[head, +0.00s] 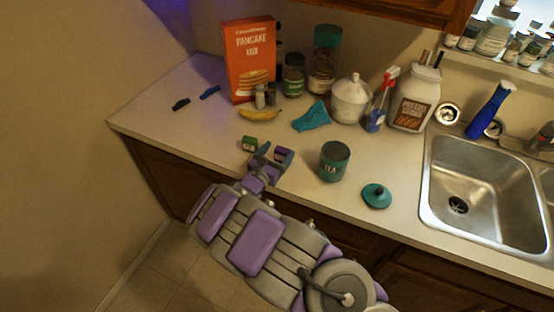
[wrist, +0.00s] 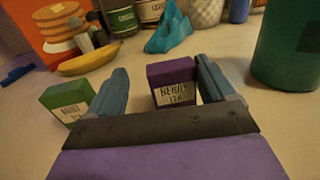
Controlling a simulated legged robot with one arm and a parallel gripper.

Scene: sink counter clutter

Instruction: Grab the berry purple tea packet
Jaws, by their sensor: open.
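The berry purple tea packet (wrist: 172,78) is a small dark purple box with a pale "BERRY TEA" label, upright on the counter. In the head view the purple packet (head: 284,153) is at my gripper's tip. My gripper (wrist: 162,82) is open. In the wrist view the packet shows between its two blue fingers, close to the right finger, with a wide gap to the left one. I cannot tell whether the right finger touches it. In the head view my gripper (head: 271,160) is low over the counter's front part.
A green tea packet (wrist: 68,103) stands just outside the left finger. A teal TEA canister (head: 334,163) stands to the right, its lid (head: 376,195) beside it. A banana (head: 260,114), blue cloth (head: 311,117) and pancake mix box (head: 250,60) are behind. The counter's left is mostly clear.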

